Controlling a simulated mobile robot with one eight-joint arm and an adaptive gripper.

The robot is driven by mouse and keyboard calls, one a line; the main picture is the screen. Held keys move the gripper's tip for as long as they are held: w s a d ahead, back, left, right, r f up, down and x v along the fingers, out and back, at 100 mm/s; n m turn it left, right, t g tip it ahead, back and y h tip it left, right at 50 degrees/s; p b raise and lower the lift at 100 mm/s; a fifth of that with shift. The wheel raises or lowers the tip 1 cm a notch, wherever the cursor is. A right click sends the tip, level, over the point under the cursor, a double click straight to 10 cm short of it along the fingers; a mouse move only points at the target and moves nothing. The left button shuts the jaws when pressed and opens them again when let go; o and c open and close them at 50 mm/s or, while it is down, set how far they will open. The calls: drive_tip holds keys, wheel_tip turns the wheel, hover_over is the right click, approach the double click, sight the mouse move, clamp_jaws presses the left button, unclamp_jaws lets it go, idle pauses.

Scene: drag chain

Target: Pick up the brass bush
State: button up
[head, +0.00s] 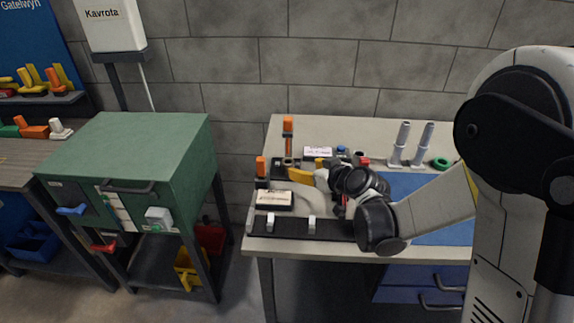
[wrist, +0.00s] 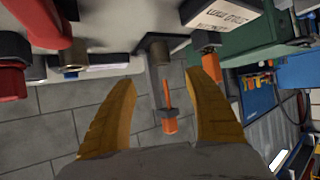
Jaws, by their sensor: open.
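A short brass-brown cylinder (wrist: 158,50), which looks like the brass bush, stands in the wrist view beyond the gap between my fingers. In the head view it seems to be the small round piece (head: 289,161) by the far orange-handled clamp. A second tan cylinder (wrist: 71,73) shows at the left in the wrist view; I cannot tell for certain which is the bush. My gripper (wrist: 165,88) has two yellow fingers spread wide with nothing between them. In the head view my gripper (head: 314,174) is over the bench, partly hidden by my wrist.
Two orange-handled clamps (head: 288,126) (head: 261,166) rise at the bench's left. A white-labelled box (head: 273,198) lies near the dark strip (head: 292,226). Grey posts (head: 400,143) and a green ring (head: 440,163) stand further right. A green cabinet (head: 140,150) is left of the bench.

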sight(291, 165)
drive_tip(key=shift+w+a+f, duration=0.15)
drive_tip(key=shift+a+f, duration=0.05)
drive_tip(key=shift+f, duration=0.25)
drive_tip(key=shift+w+a+f, duration=0.1)
drive_tip(key=shift+a+f, duration=0.1)
drive_tip(key=shift+f, duration=0.2)
drive_tip(key=b+x, duration=0.1)
drive_tip(key=x, duration=0.2)
drive_tip(key=b+x, duration=0.2)
drive_tip(key=x, duration=0.2)
drive_tip(key=b+x, duration=0.1)
drive_tip(key=x, duration=0.2)
drive_tip(key=shift+w+a+r, duration=0.15)
drive_tip(key=shift+w+a, duration=0.05)
drive_tip(key=shift+w, duration=0.2)
drive_tip(key=shift+r, duration=0.1)
clamp_jaws()
